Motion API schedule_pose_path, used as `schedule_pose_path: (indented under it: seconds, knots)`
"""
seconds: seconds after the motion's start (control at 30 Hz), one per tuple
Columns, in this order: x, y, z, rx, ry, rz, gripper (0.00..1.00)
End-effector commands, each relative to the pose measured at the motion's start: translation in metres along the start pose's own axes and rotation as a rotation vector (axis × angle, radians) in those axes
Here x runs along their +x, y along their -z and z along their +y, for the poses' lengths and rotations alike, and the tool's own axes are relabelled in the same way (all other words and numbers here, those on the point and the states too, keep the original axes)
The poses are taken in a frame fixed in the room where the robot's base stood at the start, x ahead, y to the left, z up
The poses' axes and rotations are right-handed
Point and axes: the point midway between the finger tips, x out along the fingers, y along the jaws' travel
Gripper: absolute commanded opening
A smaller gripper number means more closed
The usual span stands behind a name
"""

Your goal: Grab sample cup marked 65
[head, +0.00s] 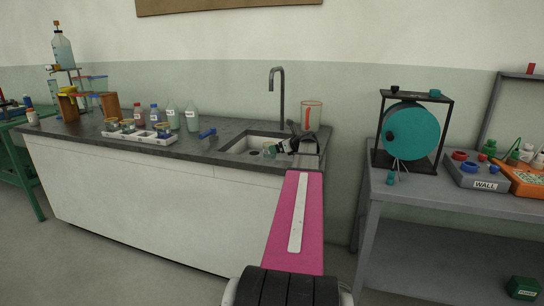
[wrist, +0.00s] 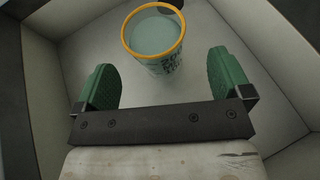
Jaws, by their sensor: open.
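A cup (wrist: 153,34) with an orange rim and pale grey-green contents stands in the sink basin in the wrist view. It has dark marking on its side, too small and skewed to read as a number. My gripper (wrist: 160,66) is open, with one green finger on either side of the lower part of the cup and gaps between. The fingers do not touch the cup. In the head view my gripper (head: 272,149) is low in the sink (head: 240,144), and the cup is hard to make out there.
The sink walls (wrist: 272,50) close in around my gripper. A blue item (head: 207,134), bottles (head: 192,118) and a white tray (head: 160,139) with small containers sit left on the counter.

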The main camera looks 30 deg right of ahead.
Motion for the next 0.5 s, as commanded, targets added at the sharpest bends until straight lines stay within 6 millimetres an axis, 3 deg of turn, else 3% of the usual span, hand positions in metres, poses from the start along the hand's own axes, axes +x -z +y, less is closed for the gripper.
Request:
schedule_pose_path:
  seconds: [0.5]
  knots:
    - [0.054, -0.01, -0.001, 0.0, 0.0, 0.0, 0.96]
